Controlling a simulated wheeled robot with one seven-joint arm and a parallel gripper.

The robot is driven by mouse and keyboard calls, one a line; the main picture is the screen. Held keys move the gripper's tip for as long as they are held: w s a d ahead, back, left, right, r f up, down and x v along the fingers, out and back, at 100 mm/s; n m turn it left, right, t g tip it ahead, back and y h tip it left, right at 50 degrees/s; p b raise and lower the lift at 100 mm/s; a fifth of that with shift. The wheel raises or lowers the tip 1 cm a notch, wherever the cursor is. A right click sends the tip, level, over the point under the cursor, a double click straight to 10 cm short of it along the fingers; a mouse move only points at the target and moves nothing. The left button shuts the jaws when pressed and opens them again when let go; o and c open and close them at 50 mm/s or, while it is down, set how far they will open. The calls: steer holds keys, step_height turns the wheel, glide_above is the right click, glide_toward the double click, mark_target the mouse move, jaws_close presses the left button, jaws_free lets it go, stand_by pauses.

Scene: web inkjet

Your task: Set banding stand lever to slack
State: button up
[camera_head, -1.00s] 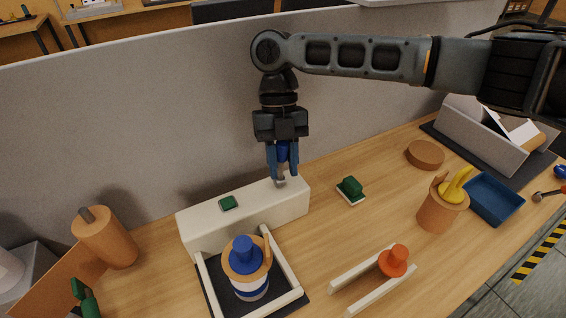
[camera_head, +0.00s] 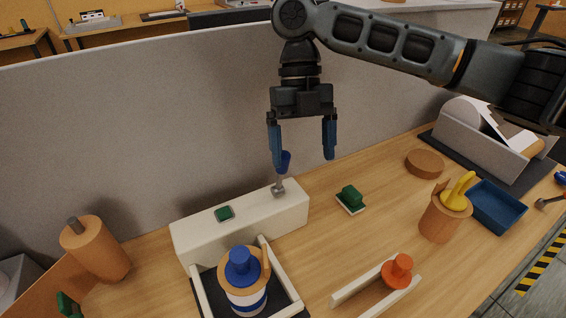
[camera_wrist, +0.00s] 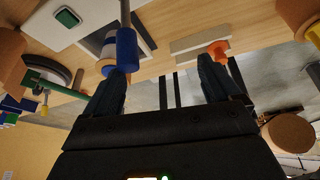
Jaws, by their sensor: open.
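The banding stand is a long cream box (camera_head: 240,228) on the bench, with a green button (camera_head: 225,213) on top. Its lever (camera_head: 284,161) has a blue grip on a short grey stem and stands roughly upright at the box's right end. My gripper (camera_head: 304,158) is open and empty above that end. Its left finger overlaps the lever's grip in the head view; the right finger hangs clear to the right. In the wrist view the blue grip (camera_wrist: 127,50) shows just beyond the left fingertip, outside the gap of my gripper (camera_wrist: 162,78). Contact cannot be told.
A blue-capped roll (camera_head: 246,298) stands in a dark framed tray before the box. A green block (camera_head: 350,197), cream rails with an orange knob (camera_head: 398,270), a brown cup (camera_head: 443,222) and a blue tray (camera_head: 497,206) lie rightward. A grey partition (camera_head: 150,120) rises behind.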

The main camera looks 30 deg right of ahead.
steer(key=s+d+r, duration=0.1)
steer(key=d, duration=0.1)
steer(key=s+d+r, duration=0.1)
steer(key=d+r, duration=0.1)
steer(key=s+d+r+b, duration=0.1)
steer(key=d, duration=0.2)
steer(key=shift+s+r, duration=0.3)
steer(key=shift+r, duration=0.1)
steer(key=c, duration=0.3)
steer(key=shift+c, duration=0.2)
